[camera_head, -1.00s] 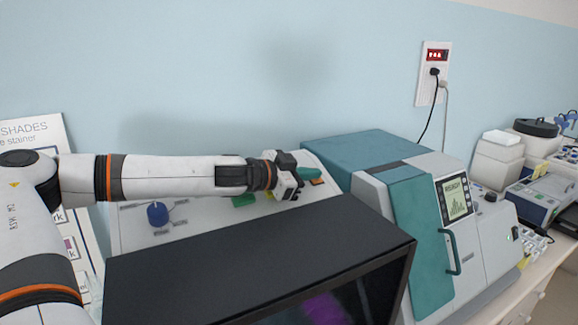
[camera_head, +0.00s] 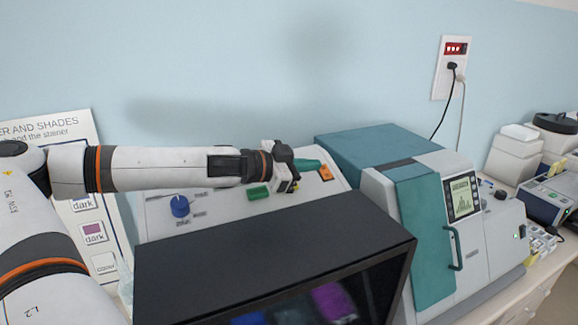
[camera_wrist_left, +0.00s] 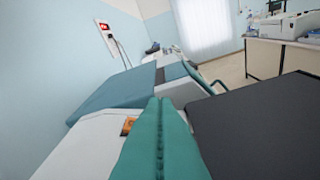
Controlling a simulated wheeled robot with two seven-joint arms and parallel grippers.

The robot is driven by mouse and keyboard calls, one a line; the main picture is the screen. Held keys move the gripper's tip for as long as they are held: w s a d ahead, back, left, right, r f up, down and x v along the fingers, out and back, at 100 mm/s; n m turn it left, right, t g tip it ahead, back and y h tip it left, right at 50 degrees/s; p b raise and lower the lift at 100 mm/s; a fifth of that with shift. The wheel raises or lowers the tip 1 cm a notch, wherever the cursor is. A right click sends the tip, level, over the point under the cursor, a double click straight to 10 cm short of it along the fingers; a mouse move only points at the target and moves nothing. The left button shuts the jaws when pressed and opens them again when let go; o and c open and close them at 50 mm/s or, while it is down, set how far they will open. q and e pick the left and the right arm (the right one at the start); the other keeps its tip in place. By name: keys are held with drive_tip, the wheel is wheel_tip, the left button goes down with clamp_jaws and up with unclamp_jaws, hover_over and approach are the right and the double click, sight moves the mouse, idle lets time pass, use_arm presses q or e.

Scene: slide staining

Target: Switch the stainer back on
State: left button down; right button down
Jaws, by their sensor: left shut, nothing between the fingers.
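My left gripper (camera_head: 308,165) reaches in from the left over a pale sloping control panel (camera_head: 150,222). Its teal fingers are shut and empty. Their tips are close to an orange switch (camera_head: 325,173) at the panel's right end; I cannot tell whether they touch it. In the left wrist view the shut fingers (camera_wrist_left: 158,105) point forward, with the orange switch (camera_wrist_left: 128,125) just left of them. A green button (camera_head: 258,193) and a blue knob (camera_head: 180,206) are also on the panel. Part of the panel is hidden by my arm. My right gripper is out of view.
A black box (camera_head: 270,240) with a dark front window stands before the panel. A teal and white machine (camera_head: 415,240) with a lit screen (camera_head: 461,195) is to its right. A wall socket (camera_head: 452,68) with a red display has cords plugged in. A poster (camera_head: 60,150) stands left.

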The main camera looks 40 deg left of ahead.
use_arm(q)
drive_tip(key=shift+s+a+f+b, duration=0.1)
drive_tip(key=shift+s+a+b, duration=0.35)
drive_tip(key=shift+b, duration=0.6)
drive_tip(key=b+v, duration=0.1)
drive_tip(key=v, duration=0.2)
drive_tip(key=shift+s+d+b, duration=0.1)
drive_tip(key=shift+b, duration=0.25)
drive_tip(key=shift+s+r, duration=0.3)
drive_tip(key=shift+s, duration=0.15)
drive_tip(key=shift+w+f, duration=0.1)
